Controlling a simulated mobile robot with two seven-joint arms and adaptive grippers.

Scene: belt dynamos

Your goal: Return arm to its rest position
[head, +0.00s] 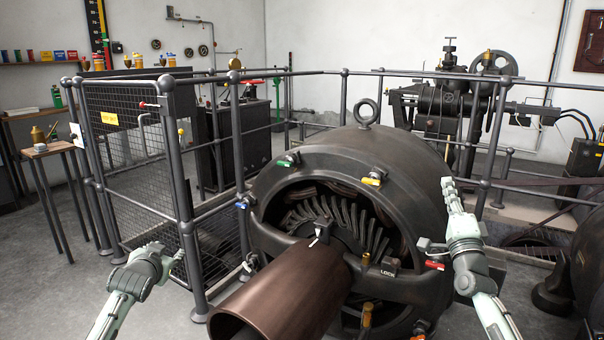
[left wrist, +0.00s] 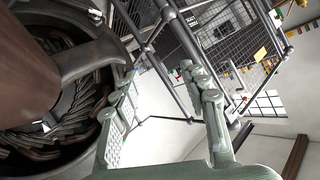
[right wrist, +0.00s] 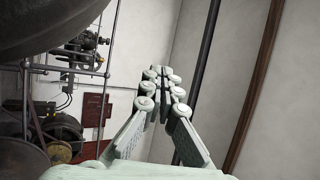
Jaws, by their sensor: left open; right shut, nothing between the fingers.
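My left gripper (head: 168,262) is at the lower left in the head view, beside the mesh gate and left of the brown cylinder. Its fingers (left wrist: 158,85) are spread and empty in the left wrist view. My right gripper (head: 450,192) points up at the right side of the dynamo housing in the head view. In the right wrist view its fingers (right wrist: 160,80) are together with nothing between them. From the head view I cannot tell whether the right arm touches the housing.
The big dynamo (head: 420,200) with its open winding end and brown cylinder (head: 290,295) fills the middle. A mesh gate (head: 125,150) and railings surround it. A small wooden table (head: 48,149) stands at the left. The floor (head: 60,290) at the lower left is clear.

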